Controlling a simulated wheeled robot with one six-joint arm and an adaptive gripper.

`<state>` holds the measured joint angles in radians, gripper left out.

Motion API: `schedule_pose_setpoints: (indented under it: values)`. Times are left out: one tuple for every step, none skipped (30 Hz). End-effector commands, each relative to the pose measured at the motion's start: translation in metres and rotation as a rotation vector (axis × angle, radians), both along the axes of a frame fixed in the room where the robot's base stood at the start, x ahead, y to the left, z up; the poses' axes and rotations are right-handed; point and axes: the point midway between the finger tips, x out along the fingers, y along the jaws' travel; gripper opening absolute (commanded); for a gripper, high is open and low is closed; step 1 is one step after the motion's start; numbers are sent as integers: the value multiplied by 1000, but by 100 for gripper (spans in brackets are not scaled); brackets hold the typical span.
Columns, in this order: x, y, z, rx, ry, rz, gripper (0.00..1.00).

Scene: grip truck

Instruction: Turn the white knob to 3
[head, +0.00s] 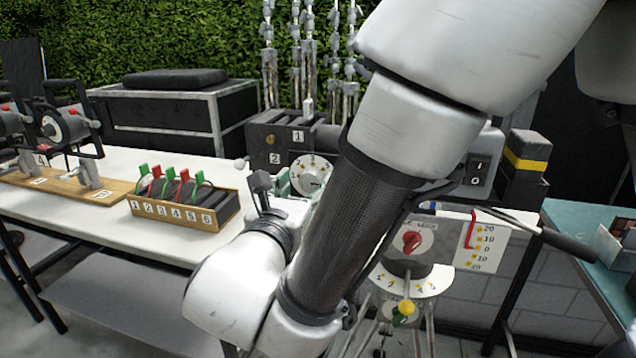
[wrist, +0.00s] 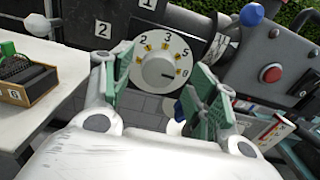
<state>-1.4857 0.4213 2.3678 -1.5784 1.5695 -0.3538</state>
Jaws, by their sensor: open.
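The white knob (wrist: 157,74) sits at the centre of a round white dial (wrist: 141,51) with yellow marks and numbers, among them 2, 3, 5 and 0. A dark mark on the knob points right, roughly toward the 0. The dial also shows in the head view (head: 312,166), partly hidden by my arm. My gripper (wrist: 158,62) is open, with its green fingers on the left and right of the dial in the wrist view. Nothing is held between them. I cannot tell whether either finger touches the dial. In the head view the gripper is mostly hidden behind my arm.
A red button (wrist: 271,73) and a blue ball (wrist: 252,14) are at right. A numbered wooden box (head: 185,215) sits on the white table (head: 125,235). A red knob (head: 411,242) is lower right.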

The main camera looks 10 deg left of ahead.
Motion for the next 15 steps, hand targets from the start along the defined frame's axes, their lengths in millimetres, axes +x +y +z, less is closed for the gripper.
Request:
schedule_pose_setpoints:
  values:
    - [7,-1,0,0,1,-4,59]
    - [10,-1,0,1,1,-3,59]
    - [13,-1,0,1,0,-2,59]
    - [15,-2,0,1,0,-2,59]
    - [17,-2,0,1,0,-3,59]
    - [18,-2,0,1,0,-2,59]
    - [19,-2,0,1,0,-2,59]
    - [19,-2,0,1,0,-1,59]
    - [19,-2,0,1,0,-1,59]
    - [19,-2,0,1,1,0,59]
    - [19,-2,0,1,1,0,59]
    - [19,-2,0,1,1,0,59]
    - [19,-2,0,1,1,-1,59]
    - [19,-2,0,1,1,-1,57]
    - [19,-2,0,1,1,-1,50]
